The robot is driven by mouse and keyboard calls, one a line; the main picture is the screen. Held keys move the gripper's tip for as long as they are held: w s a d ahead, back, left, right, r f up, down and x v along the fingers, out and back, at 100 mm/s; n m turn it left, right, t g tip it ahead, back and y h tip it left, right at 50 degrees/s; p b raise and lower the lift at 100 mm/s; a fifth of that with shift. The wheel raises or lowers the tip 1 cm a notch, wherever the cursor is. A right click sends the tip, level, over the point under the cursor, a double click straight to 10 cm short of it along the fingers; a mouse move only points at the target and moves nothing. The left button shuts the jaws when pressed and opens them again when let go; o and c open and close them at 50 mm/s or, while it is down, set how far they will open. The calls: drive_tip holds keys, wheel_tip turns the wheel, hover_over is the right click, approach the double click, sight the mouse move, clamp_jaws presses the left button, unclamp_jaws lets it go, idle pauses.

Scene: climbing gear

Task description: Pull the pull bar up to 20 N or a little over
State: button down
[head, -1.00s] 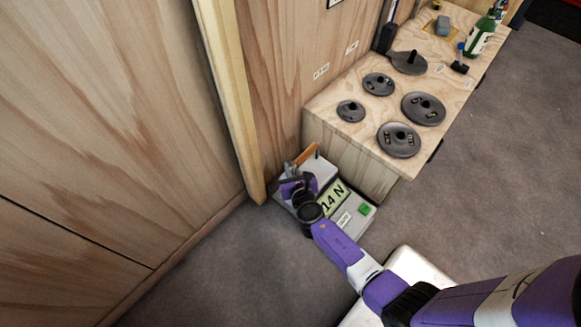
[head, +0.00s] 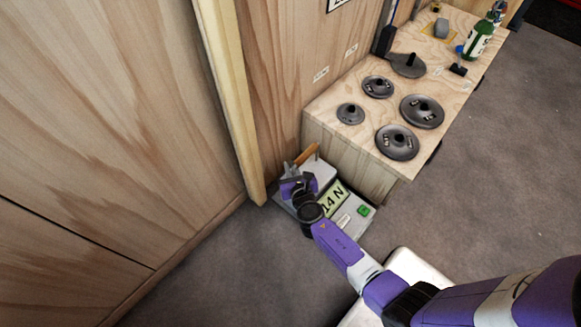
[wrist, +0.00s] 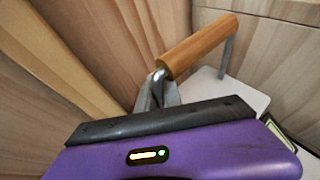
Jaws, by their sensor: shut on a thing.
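The pull bar (wrist: 200,46) is a wooden rod with metal ends, seen above my gripper in the wrist view. It also shows in the head view (head: 307,154), above a low grey force gauge box (head: 354,217). The gauge display (head: 333,199) reads 14 N. A green button (head: 363,210) sits on the box to the right of the display. My gripper (wrist: 160,90) is shut at the near end of the bar; its fingertips are partly hidden behind the gripper body in the wrist view.
A wooden bench (head: 345,160) beside the gauge carries several dark weight plates (head: 397,142) and a green bottle (head: 479,42). A wooden wall and a pale post (head: 228,100) stand close on the left. The carpet (head: 470,210) to the right is clear.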

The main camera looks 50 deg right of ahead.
drive_tip(key=shift+r+p, duration=1.2)
drive_tip(key=shift+r, duration=0.15)
idle(0.4)
drive_tip(key=shift+f, duration=0.25)
idle(0.3)
drive_tip(key=shift+f+b, duration=2)
drive_tip(key=shift+b, duration=0.2)
drive_tip(key=c, duration=1.4)
unclamp_jaws()
drive_tip(key=shift+r, duration=0.1)
drive_tip(key=shift+c, duration=0.2)
drive_tip(key=p+v, duration=0.3)
drive_tip(key=v, duration=0.5)
